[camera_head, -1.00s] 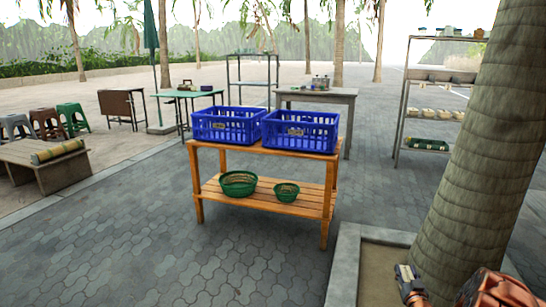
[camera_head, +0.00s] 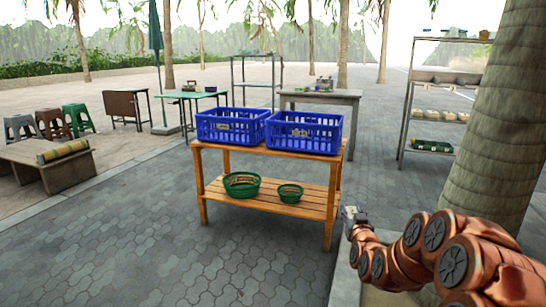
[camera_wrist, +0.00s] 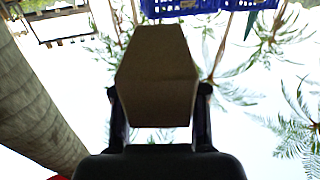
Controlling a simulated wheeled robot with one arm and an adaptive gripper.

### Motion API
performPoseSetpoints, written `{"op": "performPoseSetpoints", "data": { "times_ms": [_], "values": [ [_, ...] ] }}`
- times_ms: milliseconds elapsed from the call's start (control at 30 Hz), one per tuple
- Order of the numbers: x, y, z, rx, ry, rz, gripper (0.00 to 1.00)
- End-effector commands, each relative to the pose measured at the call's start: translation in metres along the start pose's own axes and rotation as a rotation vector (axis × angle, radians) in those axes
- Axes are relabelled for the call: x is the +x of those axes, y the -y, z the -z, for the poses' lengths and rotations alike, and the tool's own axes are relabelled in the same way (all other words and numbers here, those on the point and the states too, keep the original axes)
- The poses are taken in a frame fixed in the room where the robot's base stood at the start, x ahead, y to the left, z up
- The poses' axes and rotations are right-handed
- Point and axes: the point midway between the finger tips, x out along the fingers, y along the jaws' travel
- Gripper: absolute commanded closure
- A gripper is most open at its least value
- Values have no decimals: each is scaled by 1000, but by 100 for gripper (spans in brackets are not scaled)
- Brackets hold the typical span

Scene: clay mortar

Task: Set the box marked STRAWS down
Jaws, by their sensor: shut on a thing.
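A plain brown box (camera_wrist: 157,60) fills the middle of the wrist view. My gripper (camera_wrist: 158,92) is shut on it, one finger at each side. No STRAWS marking shows on the face I see. In the head view my gripper (camera_head: 353,214) is at the lower right, in front of and to the right of a wooden stand (camera_head: 275,204). The box is too small or hidden there to make out clearly. Two blue crates, a left one (camera_head: 230,127) and a right one (camera_head: 303,132), sit side by side on the stand's top.
Two green baskets (camera_head: 241,184) (camera_head: 290,193) sit on the stand's lower shelf. A thick palm trunk (camera_head: 500,130) rises close on the right. A grey table (camera_head: 318,97) and metal shelves (camera_head: 437,95) stand behind. Paving at the left front (camera_head: 140,240) is clear.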

Motion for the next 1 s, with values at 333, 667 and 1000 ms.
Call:
{"op": "performPoseSetpoints", "data": {
  "times_ms": [333,667,1000],
  "values": [
    [-21,69,59,-1,-5,57,92],
    [-21,69,110,-2,-1,56,92],
    [-21,69,170,-2,-1,56,92]
  ]
}}
